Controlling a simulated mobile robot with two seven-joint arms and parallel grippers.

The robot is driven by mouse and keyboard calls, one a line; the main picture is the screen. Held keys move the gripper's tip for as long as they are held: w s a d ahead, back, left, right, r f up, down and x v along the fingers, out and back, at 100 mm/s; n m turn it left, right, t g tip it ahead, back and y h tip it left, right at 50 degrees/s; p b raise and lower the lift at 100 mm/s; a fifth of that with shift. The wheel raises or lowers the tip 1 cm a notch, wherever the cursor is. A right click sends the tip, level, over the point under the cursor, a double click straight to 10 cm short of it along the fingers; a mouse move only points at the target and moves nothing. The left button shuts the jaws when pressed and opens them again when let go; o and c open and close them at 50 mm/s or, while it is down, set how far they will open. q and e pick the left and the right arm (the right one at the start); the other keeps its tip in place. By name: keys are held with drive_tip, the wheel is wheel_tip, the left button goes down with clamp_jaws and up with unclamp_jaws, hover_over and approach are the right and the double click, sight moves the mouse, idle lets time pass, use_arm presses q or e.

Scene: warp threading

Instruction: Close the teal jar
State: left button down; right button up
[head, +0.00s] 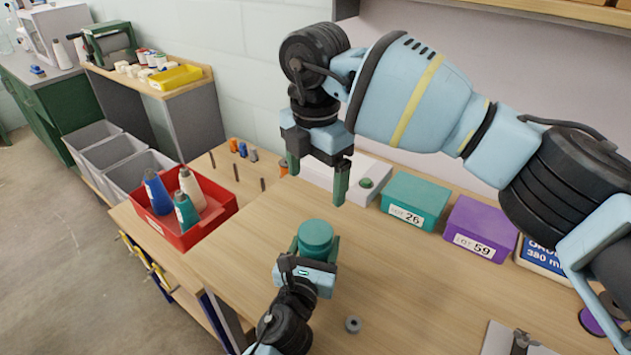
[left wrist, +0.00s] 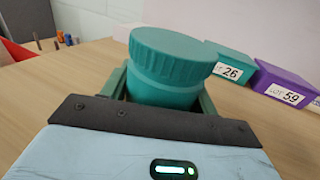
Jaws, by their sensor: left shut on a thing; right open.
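The teal jar (head: 316,240) stands on the wooden table, with its ribbed teal lid (left wrist: 172,50) on top. In the left wrist view the lid looks slightly tilted against the jar body (left wrist: 160,92); I cannot tell how tightly it sits. My left gripper (head: 313,252) is shut on the jar body, one finger on each side. My right gripper (head: 318,174) is open and empty, above and beyond the jar, fingers pointing down. The jar's lower part is hidden by the left gripper.
A teal box marked LOT 26 (head: 414,200) and a purple box marked LOT 59 (head: 480,228) stand at the back. A red bin (head: 207,234) with bottles is at the left. A small grey ring (head: 353,324) lies near the left gripper. The table right of the jar is mostly clear.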

use_arm(q)
drive_tip(key=shift+c, duration=1.6)
unclamp_jaws()
drive_tip(key=v, duration=0.8)
use_arm(e)
drive_tip(key=shift+r, duration=0.6)
